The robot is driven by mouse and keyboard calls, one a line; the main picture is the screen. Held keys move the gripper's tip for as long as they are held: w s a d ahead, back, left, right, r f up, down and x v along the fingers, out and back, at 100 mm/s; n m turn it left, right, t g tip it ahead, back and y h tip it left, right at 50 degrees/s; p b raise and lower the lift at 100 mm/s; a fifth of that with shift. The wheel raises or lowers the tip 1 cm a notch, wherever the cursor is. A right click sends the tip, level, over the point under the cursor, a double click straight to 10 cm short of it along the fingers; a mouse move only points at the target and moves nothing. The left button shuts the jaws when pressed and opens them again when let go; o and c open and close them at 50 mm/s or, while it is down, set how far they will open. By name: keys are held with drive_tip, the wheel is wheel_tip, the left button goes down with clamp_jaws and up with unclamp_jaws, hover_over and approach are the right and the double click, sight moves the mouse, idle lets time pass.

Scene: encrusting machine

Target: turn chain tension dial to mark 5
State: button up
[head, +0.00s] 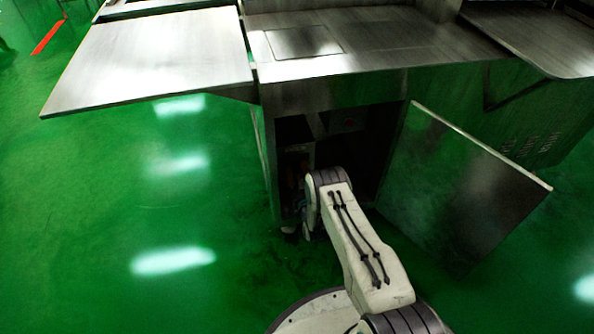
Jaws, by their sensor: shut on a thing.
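The chain tension dial cannot be made out in the head view. The steel encrusting machine (330,92) has an open cabinet under its top, and the inside (366,155) is dark. My arm reaches into the left part of this opening, with its wrist joint at the cabinet's mouth. My gripper is hidden behind my own arm and in the dark of the cabinet, so its fingers and anything between them do not show.
The cabinet door (455,185) stands open to the right of my arm. A flat steel side table (160,58) juts out at the left, and another (535,35) at the right. Green floor (110,230) is clear at the left.

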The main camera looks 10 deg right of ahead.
drive_tip(key=shift+a+f+m, duration=0.1)
drive_tip(key=shift+f+m, duration=0.05)
drive_tip(key=shift+m, duration=0.35)
drive_tip(key=o, duration=1.2)
drive_tip(key=shift+s, duration=6)
